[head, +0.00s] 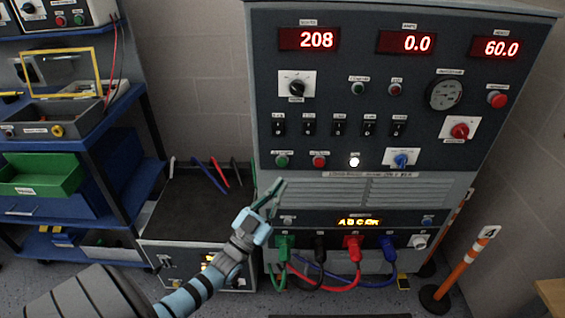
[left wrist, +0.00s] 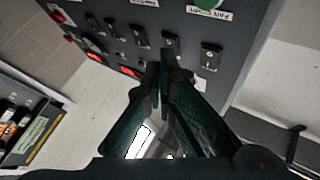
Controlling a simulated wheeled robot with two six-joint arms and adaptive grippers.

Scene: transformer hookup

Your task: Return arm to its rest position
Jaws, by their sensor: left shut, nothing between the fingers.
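My left gripper (head: 275,190) is shut and empty, in front of the lower vented part of the grey transformer panel (head: 385,160). Its arm comes in from the lower left. In the left wrist view its two dark fingers (left wrist: 165,70) meet at their tips, with part of the panel and its switches (left wrist: 120,35) beyond them. The panel displays read 208, 0.0 and 60.0, and a small white lamp (head: 354,161) is lit. Green, black, red and blue plugs (head: 352,243) sit in the row along the panel's bottom. My right gripper is not in view.
A blue shelf rack (head: 75,150) with a green bin (head: 40,175) stands at left. A dark-topped case (head: 185,215) with cables on it stands beside the panel. An orange-and-white post (head: 462,265) stands at right. Cables loop near the floor below the plugs.

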